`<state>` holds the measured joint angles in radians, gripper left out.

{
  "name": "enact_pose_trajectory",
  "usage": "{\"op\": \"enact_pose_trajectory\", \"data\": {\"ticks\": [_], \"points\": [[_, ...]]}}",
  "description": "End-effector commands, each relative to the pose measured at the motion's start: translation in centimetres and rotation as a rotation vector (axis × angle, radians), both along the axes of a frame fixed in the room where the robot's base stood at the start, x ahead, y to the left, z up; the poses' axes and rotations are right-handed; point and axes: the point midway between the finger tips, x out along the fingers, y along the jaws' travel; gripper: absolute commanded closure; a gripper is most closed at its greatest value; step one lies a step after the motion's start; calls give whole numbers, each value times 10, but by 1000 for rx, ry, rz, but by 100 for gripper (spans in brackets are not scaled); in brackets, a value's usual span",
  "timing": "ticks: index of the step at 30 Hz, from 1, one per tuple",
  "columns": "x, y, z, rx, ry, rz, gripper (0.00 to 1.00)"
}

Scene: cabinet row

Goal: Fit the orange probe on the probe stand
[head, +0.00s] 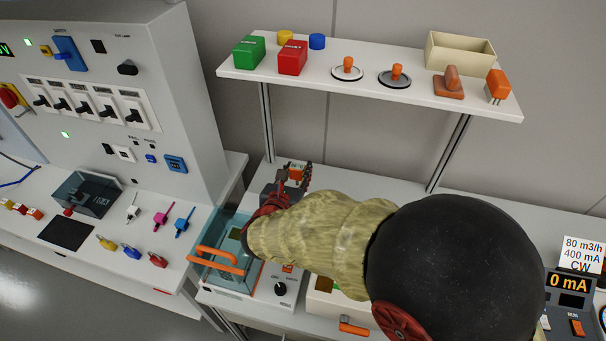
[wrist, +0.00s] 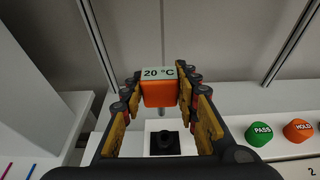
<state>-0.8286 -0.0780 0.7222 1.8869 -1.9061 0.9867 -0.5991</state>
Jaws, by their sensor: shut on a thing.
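The orange probe (head: 296,173) is between the fingers of my gripper (head: 291,178), above the bench under the shelf. In the head view my arm hides the stand.
Green PASS (wrist: 259,132) and orange HOLD (wrist: 298,130) pieces stand to the right. A raised shelf (head: 420,97) overhangs the back of the bench, carrying blocks, knobs and a beige box (head: 459,54). A clear box with an orange handle (head: 216,259) is at the front left.

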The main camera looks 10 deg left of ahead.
Motion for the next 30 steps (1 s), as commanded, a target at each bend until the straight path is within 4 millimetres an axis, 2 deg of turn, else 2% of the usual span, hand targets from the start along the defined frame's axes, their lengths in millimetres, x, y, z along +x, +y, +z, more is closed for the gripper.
{"op": "enact_pose_trajectory", "data": {"ticks": [14,30], "points": [[0,0,-4,-4,2,0,99],[0,0,-47,-5,2,1,99]]}}
